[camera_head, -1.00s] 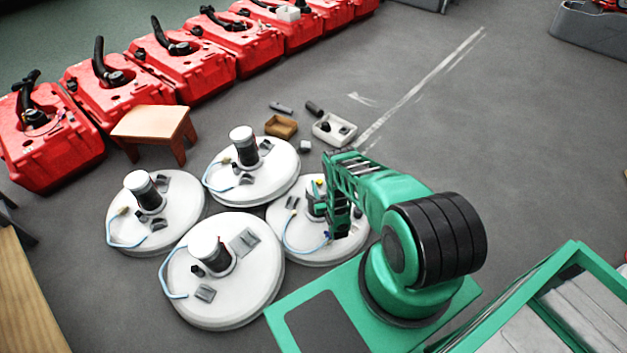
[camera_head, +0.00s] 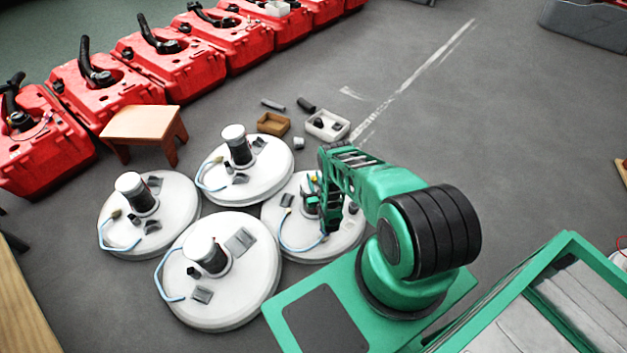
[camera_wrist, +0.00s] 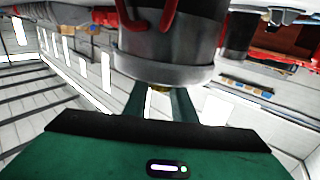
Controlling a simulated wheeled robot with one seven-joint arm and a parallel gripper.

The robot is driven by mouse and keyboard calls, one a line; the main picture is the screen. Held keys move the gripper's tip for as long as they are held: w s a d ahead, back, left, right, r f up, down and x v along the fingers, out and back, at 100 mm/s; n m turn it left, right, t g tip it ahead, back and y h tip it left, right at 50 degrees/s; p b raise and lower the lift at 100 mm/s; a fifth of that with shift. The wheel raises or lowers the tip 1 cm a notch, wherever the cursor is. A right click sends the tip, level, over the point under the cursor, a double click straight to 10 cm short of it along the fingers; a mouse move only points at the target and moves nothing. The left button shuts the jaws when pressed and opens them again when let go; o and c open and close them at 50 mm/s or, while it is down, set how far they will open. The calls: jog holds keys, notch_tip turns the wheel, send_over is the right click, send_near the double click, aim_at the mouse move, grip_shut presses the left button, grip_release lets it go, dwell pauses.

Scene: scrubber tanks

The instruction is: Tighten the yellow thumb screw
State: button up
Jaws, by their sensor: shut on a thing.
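The yellow thumb screw (camera_wrist: 157,88) shows as a small yellow patch between the fingertips of my gripper (camera_wrist: 158,94) in the wrist view, just under the rim of a grey cylinder (camera_wrist: 170,55). My gripper is shut on it; the fingers hide most of the screw. In the head view, a small yellow spot (camera_head: 314,178) shows beside my arm, above the rightmost white round tank lid (camera_head: 278,208). My arm's end covers much of that lid and its fixture. I cannot tell how far in the screw sits.
Three other white round lids (camera_head: 232,312) with upright cylinders stand to the left. A small wooden stool (camera_head: 143,123), a brown tray (camera_head: 273,124) and a white tray (camera_head: 328,125) lie behind. Red tanks (camera_head: 160,60) line the back.

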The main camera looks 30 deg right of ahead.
jog(key=shift+m+g+h, duration=0.3)
jog(key=shift+m+h, duration=0.2)
jog(key=shift+h, duration=0.3)
jog(key=o, duration=1.1)
